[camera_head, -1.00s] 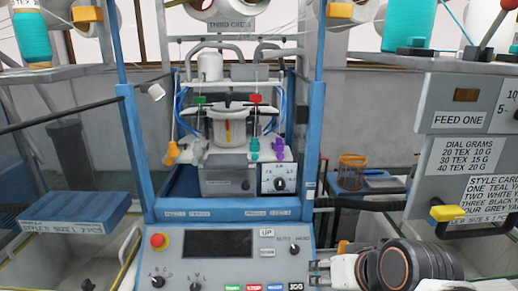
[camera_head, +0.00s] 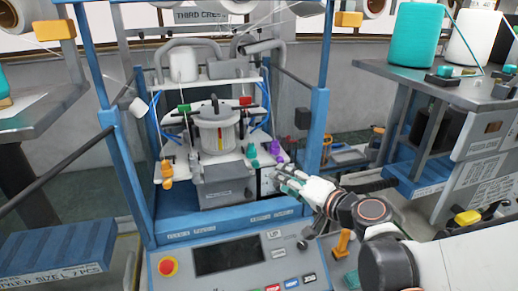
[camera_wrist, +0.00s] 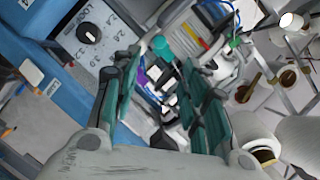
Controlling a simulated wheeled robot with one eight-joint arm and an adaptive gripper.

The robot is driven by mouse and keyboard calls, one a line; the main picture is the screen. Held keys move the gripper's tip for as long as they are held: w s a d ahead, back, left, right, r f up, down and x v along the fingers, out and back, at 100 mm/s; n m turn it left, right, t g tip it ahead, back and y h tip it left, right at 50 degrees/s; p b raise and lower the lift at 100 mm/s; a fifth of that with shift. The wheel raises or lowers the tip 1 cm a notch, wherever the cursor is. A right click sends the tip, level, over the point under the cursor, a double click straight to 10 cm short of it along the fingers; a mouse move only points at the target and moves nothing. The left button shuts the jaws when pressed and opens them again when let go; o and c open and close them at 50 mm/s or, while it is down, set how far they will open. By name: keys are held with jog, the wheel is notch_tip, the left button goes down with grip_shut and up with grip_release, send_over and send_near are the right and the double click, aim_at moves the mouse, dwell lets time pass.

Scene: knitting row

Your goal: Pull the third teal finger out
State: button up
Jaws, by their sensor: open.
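A small teal finger (camera_head: 251,152) hangs at the front of the white knitting head, just left of a purple finger (camera_head: 275,153). In the wrist view the teal piece (camera_wrist: 162,47) shows beyond my fingertips, and the purple piece (camera_wrist: 141,77) shows partly hidden behind my left finger. My gripper (camera_head: 280,178) is open and empty, in front of the machine's right side, below and right of the teal finger. Its two dark green fingers (camera_wrist: 160,72) stand apart in the wrist view. I see no touch on the teal finger. I cannot tell which teal piece counts as third.
An orange finger (camera_head: 167,174) hangs at the left of the head. A dial panel (camera_wrist: 95,35) is close beside my left finger. Blue frame posts (camera_head: 315,128) flank the machine. A control panel (camera_head: 235,262) with a red button lies below. Teal and white cones stand at right.

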aim_at(257, 166)
jog(key=b+x, duration=0.1)
jog(key=x, duration=1.2)
jog(key=shift+w+a+f, duration=0.1)
grip_shut()
